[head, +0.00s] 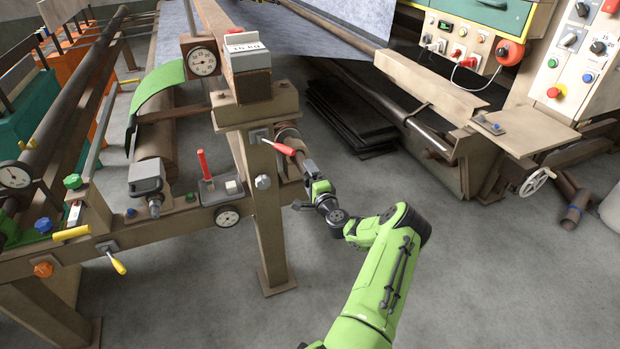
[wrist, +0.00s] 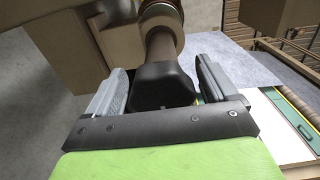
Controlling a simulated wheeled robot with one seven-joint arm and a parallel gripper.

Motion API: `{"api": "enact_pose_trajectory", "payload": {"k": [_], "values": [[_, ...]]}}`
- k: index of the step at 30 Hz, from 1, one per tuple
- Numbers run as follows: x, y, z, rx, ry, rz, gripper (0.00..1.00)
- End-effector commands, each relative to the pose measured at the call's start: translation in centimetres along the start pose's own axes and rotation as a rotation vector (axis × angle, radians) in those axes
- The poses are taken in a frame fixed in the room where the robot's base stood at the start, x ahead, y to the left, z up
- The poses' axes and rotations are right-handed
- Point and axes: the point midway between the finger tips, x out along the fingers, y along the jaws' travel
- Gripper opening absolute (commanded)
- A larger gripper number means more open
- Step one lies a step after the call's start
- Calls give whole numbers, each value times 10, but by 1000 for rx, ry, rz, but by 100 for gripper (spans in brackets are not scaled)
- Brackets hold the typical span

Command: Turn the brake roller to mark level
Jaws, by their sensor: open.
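What looks like the brake roller's end shows in the wrist view as a brown shaft (wrist: 160,45) with a dark faceted grip (wrist: 160,86), coming out of a round brown collar (wrist: 159,14). My gripper (wrist: 161,78) is open, with one grey jaw on each side of the dark grip; I cannot tell whether either jaw touches it. In the head view my gripper (head: 311,170) is at the right side of the brown post, below a brown cylinder end (head: 288,137). I cannot make out a level mark.
Dark stacked sheets (head: 350,118) lie on the floor behind. A control panel (head: 580,50) is at right. Floor at right front is clear.

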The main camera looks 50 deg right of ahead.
Motion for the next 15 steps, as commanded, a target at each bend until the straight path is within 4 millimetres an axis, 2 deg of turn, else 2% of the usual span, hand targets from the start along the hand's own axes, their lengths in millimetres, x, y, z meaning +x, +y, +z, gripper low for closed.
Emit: {"api": "enact_pose_trajectory", "payload": {"k": [5,8,15], "values": [[-11,-1,0,2,-1,1,86],[-33,-1,-1,5,2,3,86],[-103,-1,-1,9,4,4,86]]}}
